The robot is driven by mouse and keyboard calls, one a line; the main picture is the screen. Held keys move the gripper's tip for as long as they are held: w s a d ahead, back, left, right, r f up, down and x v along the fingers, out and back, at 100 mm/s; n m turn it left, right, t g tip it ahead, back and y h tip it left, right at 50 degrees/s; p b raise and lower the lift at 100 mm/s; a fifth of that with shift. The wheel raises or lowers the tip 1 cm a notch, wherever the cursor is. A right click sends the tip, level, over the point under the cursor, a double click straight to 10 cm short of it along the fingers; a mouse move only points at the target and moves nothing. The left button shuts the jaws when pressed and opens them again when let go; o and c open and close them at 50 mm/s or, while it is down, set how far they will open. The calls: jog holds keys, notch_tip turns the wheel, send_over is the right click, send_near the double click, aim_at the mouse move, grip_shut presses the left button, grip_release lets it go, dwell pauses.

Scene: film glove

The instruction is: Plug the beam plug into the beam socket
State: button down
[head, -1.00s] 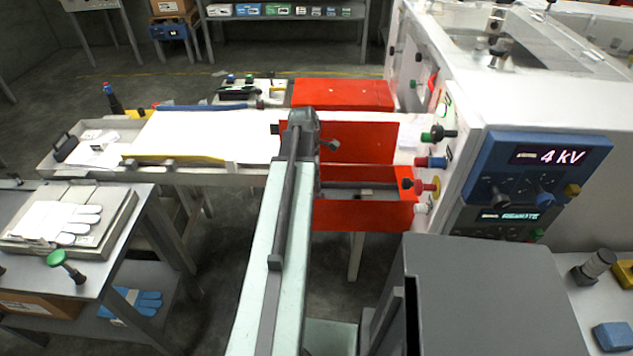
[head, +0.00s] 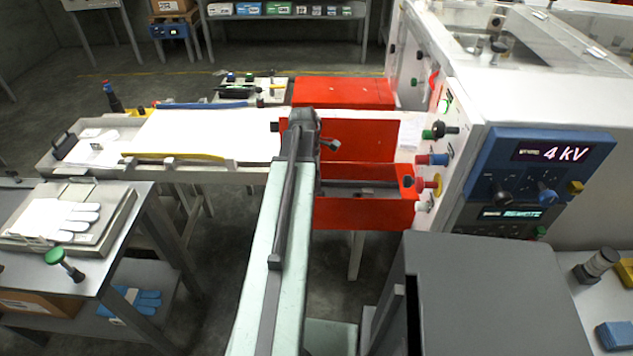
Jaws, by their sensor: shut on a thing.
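My arm reaches from the bottom middle to a grey joint, and what shows of my gripper (head: 303,126) is at that end, in front of the red panels. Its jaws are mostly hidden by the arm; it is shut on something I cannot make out. On the white cabinet's left side is a column of coloured fittings: a green and black one (head: 440,131), a blue and red one (head: 432,160), a yellow and red one (head: 429,183) and a white one (head: 424,205). I cannot tell which is the beam socket or where the beam plug is. My gripper is left of them, apart.
The cabinet (head: 470,105) carries a blue panel (head: 530,165) reading 4 kV. A red block (head: 343,92) and red panels (head: 360,142) stand behind my arm. A grey box (head: 490,290) fills the lower right. A bench with gloves (head: 62,218) is left.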

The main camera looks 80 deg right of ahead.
jog(key=shift+f+b, duration=0.5)
jog(key=shift+f, duration=0.05)
jog(key=c, duration=1.1)
grip_release()
jog(key=shift+c, duration=0.2)
jog(key=shift+r, duration=0.1)
jog(key=r+p, duration=0.5)
jog(key=w+r+p, duration=0.1)
jog(key=r+p, duration=0.1)
jog(key=p, duration=0.1)
jog(key=shift+w+a+r, duration=0.1)
jog(key=shift+r, duration=0.3)
jog(key=shift+f, duration=0.15)
